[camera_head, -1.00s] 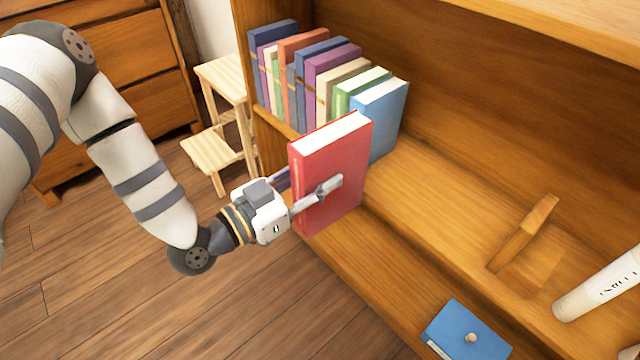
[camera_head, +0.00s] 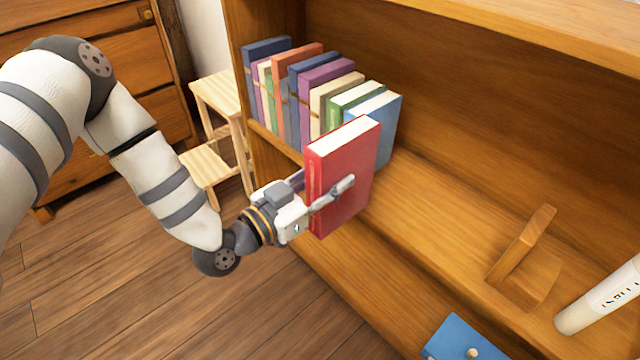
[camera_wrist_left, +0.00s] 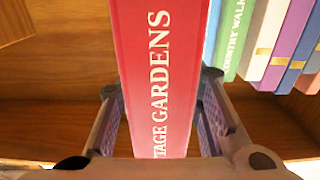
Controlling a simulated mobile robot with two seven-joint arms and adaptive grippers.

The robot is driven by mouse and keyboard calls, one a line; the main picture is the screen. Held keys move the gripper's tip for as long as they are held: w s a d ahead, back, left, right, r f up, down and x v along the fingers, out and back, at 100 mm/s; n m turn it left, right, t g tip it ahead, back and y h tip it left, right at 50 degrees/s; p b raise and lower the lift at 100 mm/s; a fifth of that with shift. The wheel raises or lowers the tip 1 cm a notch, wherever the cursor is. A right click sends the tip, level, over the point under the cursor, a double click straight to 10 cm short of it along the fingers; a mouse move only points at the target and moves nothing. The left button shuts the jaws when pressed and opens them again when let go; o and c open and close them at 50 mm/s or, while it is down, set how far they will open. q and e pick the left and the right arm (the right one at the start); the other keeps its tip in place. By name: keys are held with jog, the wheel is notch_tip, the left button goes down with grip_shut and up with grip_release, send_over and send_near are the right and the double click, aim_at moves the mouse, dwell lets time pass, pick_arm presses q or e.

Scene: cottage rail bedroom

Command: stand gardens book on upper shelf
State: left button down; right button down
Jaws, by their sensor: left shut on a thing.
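The gardens book (camera_head: 343,170) is red, with white page edges on top, and is held upright. Its spine reads "TAGE GARDENS" in the left wrist view (camera_wrist_left: 156,80). My left gripper (camera_head: 330,195) is shut on the book, one finger on each side of it. The book is at the front of the upper shelf (camera_head: 430,215), beside the right end of the row and in front of the blue book there. Whether its bottom touches the shelf is not clear. My right gripper is in no view.
A row of several books (camera_head: 310,85) stands at the shelf's left end. A wooden bookend (camera_head: 525,250) and a white rolled tube (camera_head: 600,297) are on the right. A blue box (camera_head: 462,340) lies below. A step stool (camera_head: 215,95) stands left. The middle shelf is clear.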

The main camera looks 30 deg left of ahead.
pick_arm(q)
jog(key=shift+b+x, duration=1)
jog(key=shift+x, duration=2.95)
jog(key=shift+w+a+f, duration=0.15)
jog(key=shift+a, duration=0.35)
jog(key=shift+w+a+f, duration=0.2)
jog(key=shift+a, duration=0.25)
jog(key=c, duration=1.1)
grip_release()
jog(key=shift+o, duration=0.2)
send_near(361, 158)
jog(key=w+a+f, duration=0.2)
jog(key=a+f, duration=0.1)
jog(key=f, duration=0.1)
jog(key=p+v, duration=0.2)
jog(key=v, duration=0.5)
jog(key=shift+a+r+p, duration=0.2)
jog(key=shift+a+p, duration=0.05)
jog(key=shift+p, duration=0.1)
